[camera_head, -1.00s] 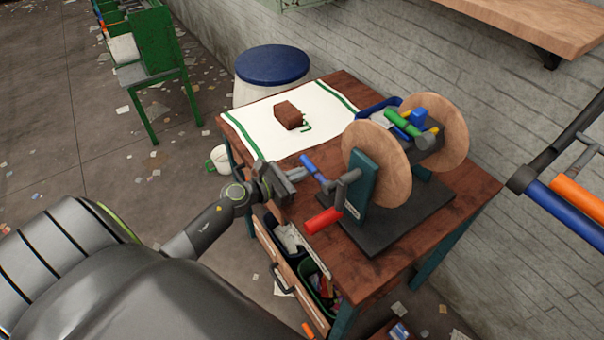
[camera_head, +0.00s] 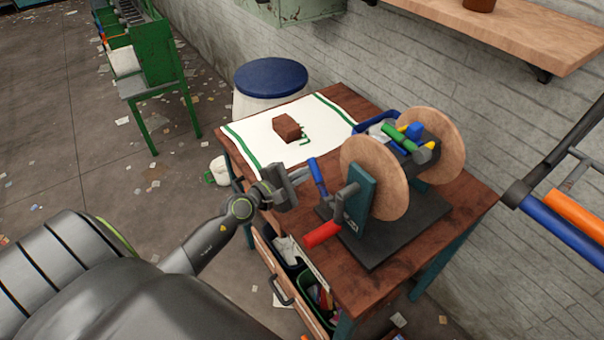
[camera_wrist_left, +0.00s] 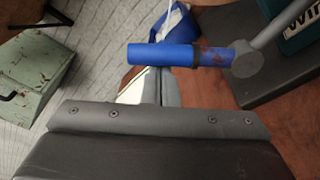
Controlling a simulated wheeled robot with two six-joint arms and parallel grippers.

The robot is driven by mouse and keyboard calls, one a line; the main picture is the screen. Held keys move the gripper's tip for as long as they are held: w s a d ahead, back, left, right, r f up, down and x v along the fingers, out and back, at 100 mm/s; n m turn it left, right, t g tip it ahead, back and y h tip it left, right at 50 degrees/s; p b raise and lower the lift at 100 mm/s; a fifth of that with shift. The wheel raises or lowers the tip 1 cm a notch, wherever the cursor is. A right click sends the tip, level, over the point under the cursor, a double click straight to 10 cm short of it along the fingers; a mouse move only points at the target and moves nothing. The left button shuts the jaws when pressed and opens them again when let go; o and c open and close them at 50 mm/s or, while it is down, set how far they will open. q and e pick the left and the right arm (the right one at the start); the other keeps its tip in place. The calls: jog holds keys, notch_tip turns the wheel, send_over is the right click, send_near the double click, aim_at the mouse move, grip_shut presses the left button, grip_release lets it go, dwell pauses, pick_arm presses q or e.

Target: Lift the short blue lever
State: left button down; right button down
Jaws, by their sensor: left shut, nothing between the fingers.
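The short blue lever (camera_head: 317,178) is on the near side of the wooden drum device (camera_head: 375,177), by its dark green post. In the left wrist view its blue handle (camera_wrist_left: 160,55) lies crosswise, joined to a grey pivot at right. My left gripper (camera_head: 299,178) is shut and empty, just left of the lever. In the wrist view the closed fingers (camera_wrist_left: 163,85) reach up to the handle, which covers their tips; I cannot tell for sure whether they touch. A red-handled crank (camera_head: 322,234) sits below the lever. My right gripper is not in view.
The device stands on a dark base plate on a brown table (camera_head: 360,282). A white cloth (camera_head: 262,122) with a brown block (camera_head: 286,127) lies behind. An open drawer (camera_head: 284,283) is below the gripper. Blue and orange bars (camera_head: 562,234) are at right.

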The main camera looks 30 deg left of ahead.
pick_arm(q)
jog(key=shift+s+d+r+p, duration=0.2)
jog(key=shift+d+r+p, duration=0.1)
jog(key=shift+d+r, duration=0.25)
jog(key=shift+a, duration=0.15)
dwell(0.4)
